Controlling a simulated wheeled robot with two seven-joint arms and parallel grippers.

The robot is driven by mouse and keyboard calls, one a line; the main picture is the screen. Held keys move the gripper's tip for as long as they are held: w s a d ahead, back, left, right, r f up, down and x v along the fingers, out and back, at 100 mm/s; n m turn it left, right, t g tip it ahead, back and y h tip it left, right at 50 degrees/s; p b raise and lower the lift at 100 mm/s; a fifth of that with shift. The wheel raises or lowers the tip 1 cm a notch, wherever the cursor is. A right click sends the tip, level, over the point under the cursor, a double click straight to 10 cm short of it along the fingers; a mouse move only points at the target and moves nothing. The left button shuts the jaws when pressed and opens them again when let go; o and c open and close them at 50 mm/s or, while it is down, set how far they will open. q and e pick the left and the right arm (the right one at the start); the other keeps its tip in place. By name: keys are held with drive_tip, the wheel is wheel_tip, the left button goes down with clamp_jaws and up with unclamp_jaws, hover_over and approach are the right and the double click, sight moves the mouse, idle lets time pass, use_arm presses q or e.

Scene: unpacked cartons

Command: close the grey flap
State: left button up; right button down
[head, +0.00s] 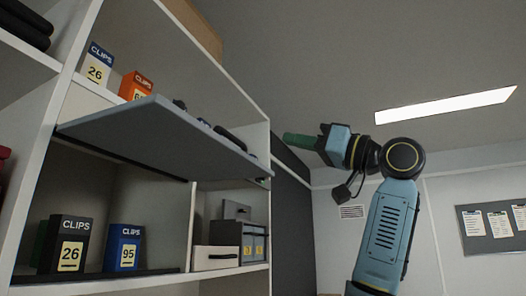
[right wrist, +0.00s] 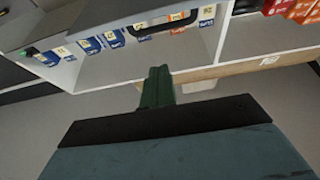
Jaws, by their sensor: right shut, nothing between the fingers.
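The grey flap (head: 160,130) is open in the head view. It sticks out from the white shelf unit, close to level and slightly tilted, above an open compartment. Dark shapes show along its upper far side; I cannot tell what they are. My right gripper (head: 300,140) is to the right of the flap's right end and apart from it in the picture. Its green fingers are together and empty, pointing left toward the shelf. The fingers also show in the right wrist view (right wrist: 157,88), with nothing between them. My left gripper is out of view.
Below the flap stand a black clips box (head: 66,245) and a blue clips box (head: 124,248). Above it are a blue-and-white box (head: 97,66) and an orange box (head: 136,86). Grey bins (head: 240,240) sit at lower right.

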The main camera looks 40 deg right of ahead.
sight(237, 141)
drive_tip(key=w+a+p, duration=0.1)
drive_tip(key=w, duration=0.2)
drive_tip(key=w+a+p, duration=0.1)
drive_tip(key=w, duration=0.1)
drive_tip(key=w+a+p, duration=0.1)
drive_tip(key=w, duration=0.2)
drive_tip(key=shift+w+a+r, duration=0.35)
drive_tip(key=shift+r, duration=0.05)
drive_tip(key=shift+f, duration=0.55)
drive_tip(key=shift+f, duration=0.1)
